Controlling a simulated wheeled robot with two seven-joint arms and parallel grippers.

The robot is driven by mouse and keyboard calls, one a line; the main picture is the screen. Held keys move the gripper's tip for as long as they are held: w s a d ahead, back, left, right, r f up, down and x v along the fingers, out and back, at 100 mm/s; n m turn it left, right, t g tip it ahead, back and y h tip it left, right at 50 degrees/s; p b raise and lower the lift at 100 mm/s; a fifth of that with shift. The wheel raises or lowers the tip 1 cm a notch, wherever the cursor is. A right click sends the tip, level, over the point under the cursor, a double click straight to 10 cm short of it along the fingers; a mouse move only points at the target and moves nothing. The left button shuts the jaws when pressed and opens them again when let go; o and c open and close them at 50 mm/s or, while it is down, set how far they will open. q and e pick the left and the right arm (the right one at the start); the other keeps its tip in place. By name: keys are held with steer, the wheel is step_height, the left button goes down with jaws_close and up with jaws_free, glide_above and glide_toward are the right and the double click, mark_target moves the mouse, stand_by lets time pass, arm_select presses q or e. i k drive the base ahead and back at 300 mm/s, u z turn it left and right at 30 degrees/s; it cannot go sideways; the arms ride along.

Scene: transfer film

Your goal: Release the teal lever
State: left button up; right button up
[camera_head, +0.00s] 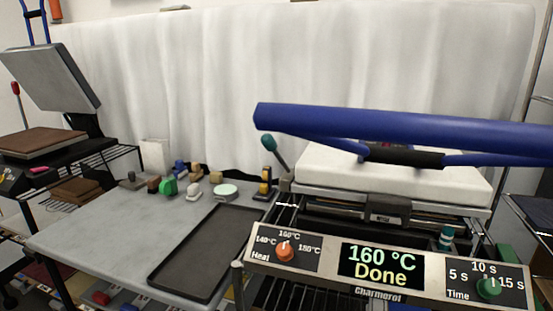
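The teal lever (269,143) has a rounded teal end on a thin dark stem. It stands tilted to the left at the left side of the heat press, behind the dark tray's far right corner. A broad blue handle (400,125) with a black grip spans the front of the press, above its white padded plate (390,178). The display (382,266) on the front panel reads 160 °C and Done. Neither of my grippers shows in the head view.
A grey table (110,240) on the left holds a black tray (205,255) and several stamps and small items near its back edge. A second press (50,80) stands open at the far left. A teal-topped part (446,234) sits beneath the white plate. A pale curtain hangs behind.

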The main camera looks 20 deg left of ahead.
mark_target(268, 141)
steer(key=k, duration=1.2)
steer(key=u, duration=0.7)
steer(key=i, duration=1.45)
steer(key=z, duration=0.7)
